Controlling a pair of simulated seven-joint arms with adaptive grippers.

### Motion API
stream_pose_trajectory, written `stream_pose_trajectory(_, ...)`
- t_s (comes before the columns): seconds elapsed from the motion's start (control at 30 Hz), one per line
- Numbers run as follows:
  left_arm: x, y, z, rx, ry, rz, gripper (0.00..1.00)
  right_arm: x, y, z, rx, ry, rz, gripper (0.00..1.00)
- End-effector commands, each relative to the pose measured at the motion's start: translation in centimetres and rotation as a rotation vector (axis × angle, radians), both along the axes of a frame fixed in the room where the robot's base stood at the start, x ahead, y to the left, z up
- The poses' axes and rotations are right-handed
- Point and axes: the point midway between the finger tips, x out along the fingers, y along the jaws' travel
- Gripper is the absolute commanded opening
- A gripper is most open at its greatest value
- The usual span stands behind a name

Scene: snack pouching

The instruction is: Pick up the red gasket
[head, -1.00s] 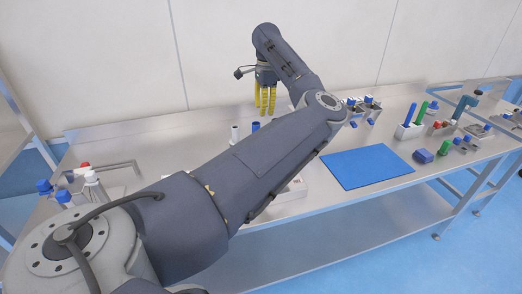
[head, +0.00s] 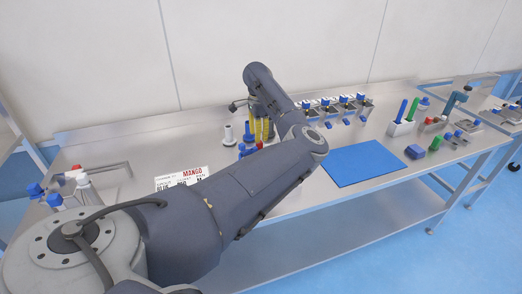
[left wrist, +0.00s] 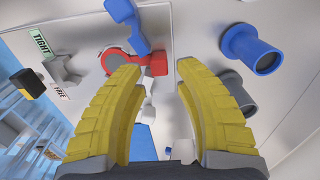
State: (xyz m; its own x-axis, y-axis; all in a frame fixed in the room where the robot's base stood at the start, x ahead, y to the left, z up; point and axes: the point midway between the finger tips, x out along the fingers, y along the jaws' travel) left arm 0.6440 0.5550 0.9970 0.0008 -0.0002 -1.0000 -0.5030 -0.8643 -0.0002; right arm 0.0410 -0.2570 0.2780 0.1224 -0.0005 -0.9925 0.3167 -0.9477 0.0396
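A red ring-shaped piece, seemingly the red gasket (left wrist: 158,64), shows in the left wrist view beyond my fingertips, around or against a grey round part. A blue part lies partly over it. In the head view only a small red bit (head: 259,145) shows beside my fingers, mostly hidden by the arm. My left gripper (head: 260,130) points down with its yellow fingers among the parts on the table. In the left wrist view the gripper (left wrist: 160,72) is open, with its fingers wide apart and nothing clasped. My right gripper is not in view.
A white spool (head: 228,134) and a blue cylinder (head: 248,134) stand close to my left fingers. A MANGO label (head: 182,178) lies nearer. A blue mat (head: 362,163) is at the right. Several valve-like parts (head: 345,103) stand behind it. TIGHT (left wrist: 40,43) and FREE (left wrist: 62,91) tags show.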

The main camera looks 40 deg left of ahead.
Motion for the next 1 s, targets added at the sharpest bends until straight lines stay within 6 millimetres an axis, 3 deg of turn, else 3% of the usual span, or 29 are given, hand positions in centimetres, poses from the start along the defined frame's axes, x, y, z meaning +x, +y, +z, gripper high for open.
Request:
stream_pose_trajectory(0.5, 0.1, -0.2, -4.9, 0.000, 0.002, -0.002, 0.33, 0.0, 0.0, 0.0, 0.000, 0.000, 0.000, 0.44)
stream_pose_trajectory(0.87, 0.1, -0.2, -5.3, 0.001, 0.001, -0.001, 0.35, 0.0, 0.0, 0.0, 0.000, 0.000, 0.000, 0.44)
stream_pose_trajectory(1.0, 0.1, -0.2, -5.3, 0.001, 0.001, -0.001, 0.18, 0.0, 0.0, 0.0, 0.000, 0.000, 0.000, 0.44)
